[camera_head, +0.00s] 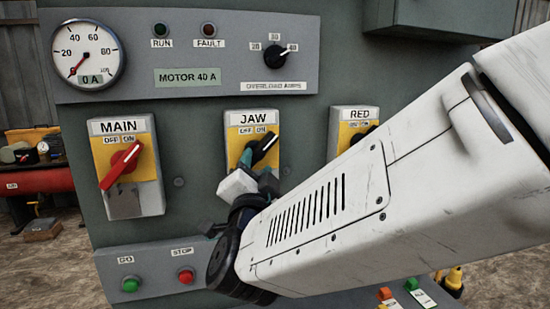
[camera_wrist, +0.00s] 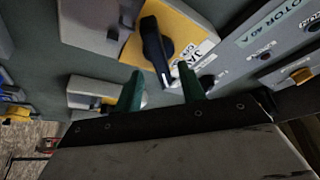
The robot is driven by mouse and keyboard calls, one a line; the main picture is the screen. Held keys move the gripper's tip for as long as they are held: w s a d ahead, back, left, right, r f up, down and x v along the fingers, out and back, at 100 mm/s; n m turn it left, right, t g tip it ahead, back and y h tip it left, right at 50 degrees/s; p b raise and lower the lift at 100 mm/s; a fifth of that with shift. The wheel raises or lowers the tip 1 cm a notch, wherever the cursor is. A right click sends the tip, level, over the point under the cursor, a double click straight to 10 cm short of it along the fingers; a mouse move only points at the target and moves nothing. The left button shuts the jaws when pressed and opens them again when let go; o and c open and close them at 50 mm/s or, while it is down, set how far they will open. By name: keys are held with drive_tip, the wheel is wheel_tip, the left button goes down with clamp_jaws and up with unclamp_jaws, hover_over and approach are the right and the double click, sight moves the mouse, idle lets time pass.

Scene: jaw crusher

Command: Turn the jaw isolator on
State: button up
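The jaw isolator (camera_head: 240,133) is a grey box with a yellow plate marked JAW, OFF and ON, in the middle of the head view. Its black handle (camera_head: 264,148) slants, with its upper right end just under the ON label. In the wrist view the black handle (camera_wrist: 154,45) has one end reaching toward the gap between my fingertips. My gripper (camera_head: 257,168) is at the lower part of the handle, partly hidden by my wrist. In the wrist view my gripper (camera_wrist: 161,84) has its two green fingers apart, with nothing clasped. Contact with the handle cannot be told.
Below are a green button (camera_head: 131,285) and a red button (camera_head: 186,276). A gauge (camera_head: 87,54) and selector knob (camera_head: 275,56) are above.

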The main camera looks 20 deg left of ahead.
drive_tip(key=v, duration=0.3)
drive_tip(key=s+a+f+n+g+y, duration=0.35)
drive_tip(key=a+f+n+g, duration=0.2)
drive_tip(key=f+g, duration=0.2)
drive_tip(key=s+d+f+n+g, duration=0.2)
drive_tip(key=d+f+n+g, duration=0.2)
drive_tip(key=d+f+g, duration=0.15)
drive_tip(key=s+d+m+g+h, duration=0.1)
drive_tip(key=s+d+g+h, duration=0.1)
drive_tip(key=d, duration=1.2)
drive_tip(key=s+d+m+g+h, duration=0.1)
drive_tip(key=s+d+h, duration=0.3)
drive_tip(key=d, duration=1)
drive_tip(key=s+d+m+g+h, duration=0.1)
drive_tip(key=s+d+g+h, duration=0.1)
drive_tip(key=s+d, duration=0.6)
drive_tip(key=d+r+h, duration=0.1)
drive_tip(key=d, duration=0.6)
drive_tip(key=shift+g, duration=0.4)
